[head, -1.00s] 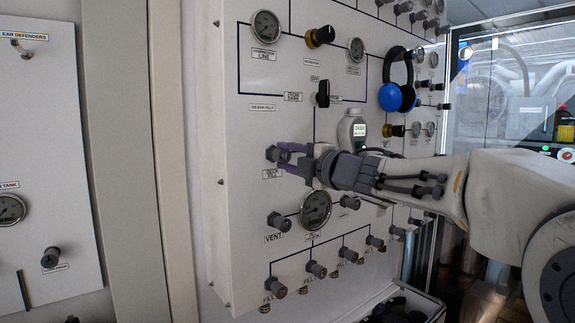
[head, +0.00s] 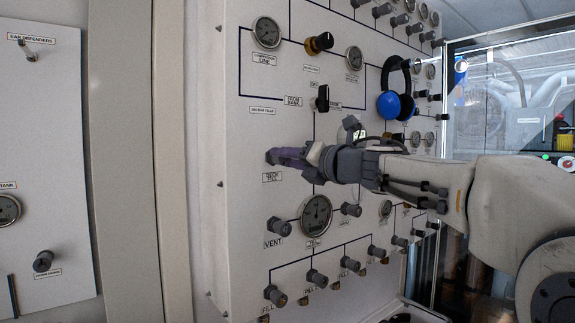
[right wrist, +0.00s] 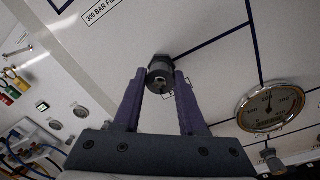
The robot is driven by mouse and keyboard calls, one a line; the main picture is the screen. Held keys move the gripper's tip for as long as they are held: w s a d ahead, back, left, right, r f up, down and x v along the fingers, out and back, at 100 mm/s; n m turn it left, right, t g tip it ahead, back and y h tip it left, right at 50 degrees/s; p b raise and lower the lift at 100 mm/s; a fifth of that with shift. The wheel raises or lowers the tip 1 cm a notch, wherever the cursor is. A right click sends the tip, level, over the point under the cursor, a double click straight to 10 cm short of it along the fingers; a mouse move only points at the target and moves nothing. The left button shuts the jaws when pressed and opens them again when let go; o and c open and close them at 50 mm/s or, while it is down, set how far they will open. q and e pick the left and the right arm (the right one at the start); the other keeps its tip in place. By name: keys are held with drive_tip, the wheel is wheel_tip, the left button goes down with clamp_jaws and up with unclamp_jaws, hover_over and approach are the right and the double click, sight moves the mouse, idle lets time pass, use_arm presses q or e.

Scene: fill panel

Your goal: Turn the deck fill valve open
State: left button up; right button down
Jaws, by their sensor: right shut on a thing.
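The deck fill valve is a dark grey round knob (right wrist: 160,76) on the white panel (head: 245,215), above the DECK FILL label (head: 272,177). In the head view my right gripper (head: 275,156) reaches it from the right and its fingers hide most of the knob. In the right wrist view the two purple fingers of my right gripper (right wrist: 159,82) are on either side of the knob, shut on it. My left gripper is not in view.
A pressure gauge (head: 316,213) and the VENT knob (head: 278,226) sit just below. A black lever (head: 322,98) is above. Blue ear defenders (head: 390,104) hang right of it. A row of fill knobs (head: 317,278) runs along the bottom.

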drive_tip(key=n, duration=0.1)
drive_tip(key=n+b, duration=0.1)
drive_tip(key=n, duration=0.2)
drive_tip(key=shift+f+n+b, duration=0.3)
drive_tip(key=n+b, duration=0.1)
drive_tip(key=n, duration=0.2)
drive_tip(key=shift+n, duration=0.3)
drive_tip(key=n+b, duration=0.2)
drive_tip(key=n, duration=0.3)
drive_tip(key=shift+h, duration=0.3)
drive_tip(key=shift+r+n+b, duration=0.15)
drive_tip(key=shift+n+b, duration=0.4)
drive_tip(key=shift+n, duration=0.75)
drive_tip(key=shift+r, duration=0.1)
drive_tip(key=shift+c, duration=2.4)
unclamp_jaws()
drive_tip(key=shift+w, duration=0.1)
